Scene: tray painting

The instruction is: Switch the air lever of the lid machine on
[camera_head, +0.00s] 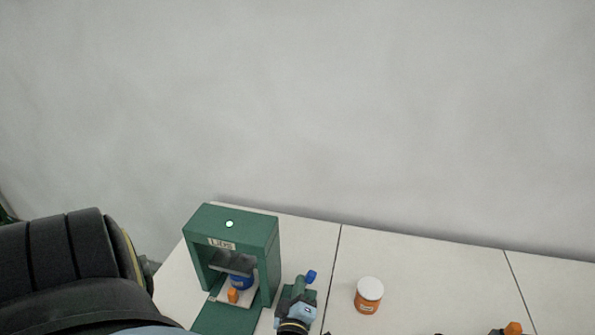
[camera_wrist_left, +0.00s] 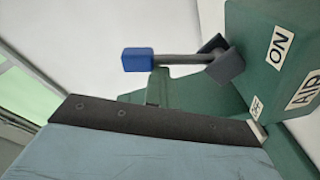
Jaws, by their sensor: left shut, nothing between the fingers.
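The green lid machine (camera_head: 262,238) stands on the table in the head view, with a "LIDS" label and a lit light on top. Beside it, on its right, is a green air block (camera_head: 288,293) whose air lever has a blue knob (camera_head: 311,275). In the left wrist view the lever's blue knob (camera_wrist_left: 137,59) points left on a dark rod from a grey hub. The block (camera_wrist_left: 262,80) there carries "ON", "AIR" and a partly hidden "OFF" label. My left gripper (camera_head: 301,312) is shut and empty, close in front of the lever; contact is unclear. My right gripper is not in view.
An orange jar with a white lid (camera_head: 369,295) stands to the right on the light table. A blue item (camera_head: 242,283) and an orange piece (camera_head: 232,295) are in the machine's opening. Another orange-topped part (camera_head: 513,328) is cut off at lower right. A wall stands behind.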

